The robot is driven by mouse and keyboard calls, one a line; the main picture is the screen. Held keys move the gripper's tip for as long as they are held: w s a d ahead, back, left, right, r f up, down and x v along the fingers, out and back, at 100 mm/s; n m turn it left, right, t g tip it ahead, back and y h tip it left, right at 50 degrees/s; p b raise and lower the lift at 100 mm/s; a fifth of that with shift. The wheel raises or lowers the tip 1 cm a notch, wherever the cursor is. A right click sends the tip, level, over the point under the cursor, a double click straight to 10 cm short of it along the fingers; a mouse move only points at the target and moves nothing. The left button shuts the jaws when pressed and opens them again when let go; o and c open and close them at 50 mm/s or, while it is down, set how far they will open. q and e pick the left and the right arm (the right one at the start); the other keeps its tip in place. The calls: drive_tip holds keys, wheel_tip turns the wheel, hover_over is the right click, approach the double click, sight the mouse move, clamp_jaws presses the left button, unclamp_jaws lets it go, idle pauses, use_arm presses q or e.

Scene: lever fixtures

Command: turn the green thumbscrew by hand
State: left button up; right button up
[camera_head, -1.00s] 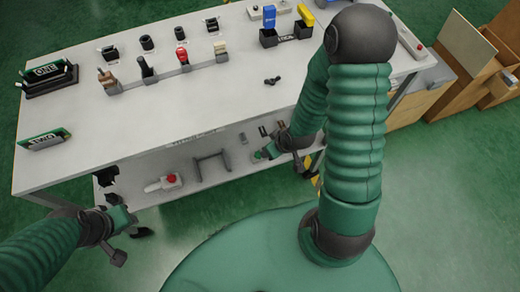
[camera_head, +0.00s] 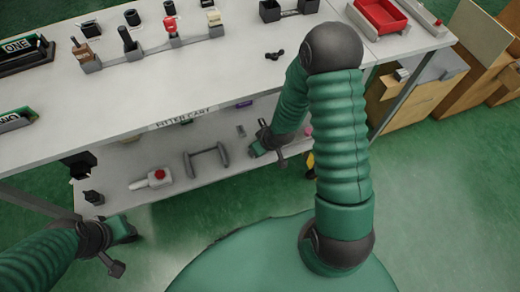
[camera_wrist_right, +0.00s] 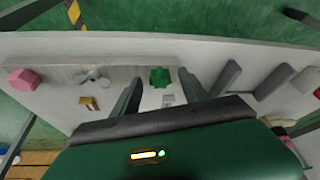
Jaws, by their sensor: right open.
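A small green knob-like piece, which looks like the thumbscrew (camera_wrist_right: 160,77), shows in the right wrist view on the pale lower shelf. It sits just beyond and between the fingertips of my right gripper (camera_wrist_right: 158,90), which are spread apart with nothing between them. In the head view my right gripper (camera_head: 262,143) is low at the front of the cart, by the lower shelf. I cannot make out the thumbscrew there. My left gripper (camera_head: 118,245) hangs at the lower left, in front of the cart and away from the shelf; its opening is unclear.
A grey winged piece (camera_wrist_right: 92,78) lies near the thumbscrew. The table top (camera_head: 215,85) overhangs the shelf. Cardboard boxes stand at right.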

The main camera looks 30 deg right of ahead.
drive_tip(key=shift+c, duration=0.3)
clamp_jaws()
drive_tip(key=shift+a+m+p, duration=0.1)
drive_tip(key=shift+m+p, duration=0.2)
drive_tip(key=shift+m, duration=0.1)
drive_tip(key=m, duration=0.1)
drive_tip(key=m+h+p, duration=0.1)
drive_tip(key=shift+a+r+m+p, duration=0.15)
drive_tip(key=shift+m+p, duration=0.15)
drive_tip(key=m+h+p, duration=0.1)
drive_tip(key=m+p, duration=0.1)
drive_tip(key=m, duration=0.1)
drive_tip(key=shift+w+a+g, duration=0.1)
drive_tip(key=shift+g, duration=0.2)
drive_tip(key=shift+m+h+p, duration=0.3)
drive_tip(key=shift+m+p, duration=0.25)
drive_tip(key=shift+m, duration=0.05)
